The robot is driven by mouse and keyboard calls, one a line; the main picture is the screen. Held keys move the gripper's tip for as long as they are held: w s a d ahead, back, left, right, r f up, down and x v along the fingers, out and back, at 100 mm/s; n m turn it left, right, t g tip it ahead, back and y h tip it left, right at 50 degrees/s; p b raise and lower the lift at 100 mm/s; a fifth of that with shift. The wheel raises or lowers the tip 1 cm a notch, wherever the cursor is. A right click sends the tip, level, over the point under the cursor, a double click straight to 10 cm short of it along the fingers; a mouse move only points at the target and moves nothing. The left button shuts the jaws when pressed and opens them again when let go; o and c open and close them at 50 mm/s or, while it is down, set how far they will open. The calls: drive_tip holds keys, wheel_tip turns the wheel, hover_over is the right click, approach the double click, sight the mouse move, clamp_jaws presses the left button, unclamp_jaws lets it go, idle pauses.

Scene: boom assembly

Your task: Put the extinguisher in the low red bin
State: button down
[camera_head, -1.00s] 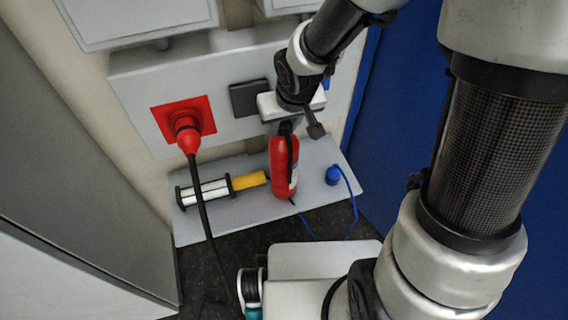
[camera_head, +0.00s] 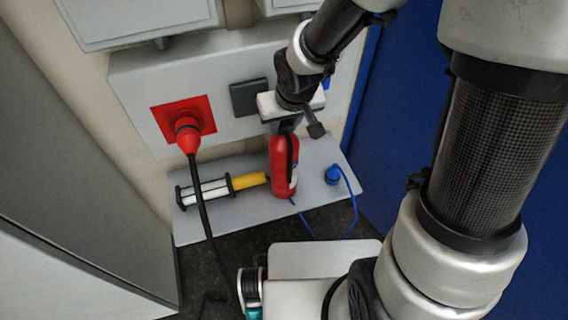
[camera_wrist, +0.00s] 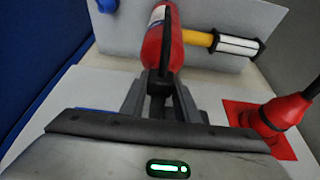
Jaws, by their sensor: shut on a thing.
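The red extinguisher (camera_head: 284,166) stands upright on the light grey shelf (camera_head: 225,215) in the head view, with a black handle or strap along its side. My gripper (camera_head: 284,125) is at its top, directly above the red body. In the wrist view the extinguisher (camera_wrist: 163,45) lies straight ahead, and my gripper (camera_wrist: 160,84) is shut on its dark top part. The exact grip is partly hidden behind the fingers. No low red bin can be made out in either view.
A yellow and white lamp-like tool (camera_head: 220,188) lies on the shelf just left of the extinguisher. A blue plug (camera_head: 333,175) with a cable is to its right. A red plug (camera_head: 187,132) sits in the wall, its black cable hanging before the shelf. A blue wall (camera_head: 400,120) bounds the right.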

drive_tip(key=shift+w+r, duration=0.15)
idle(0.3)
drive_tip(key=shift+r, duration=0.1)
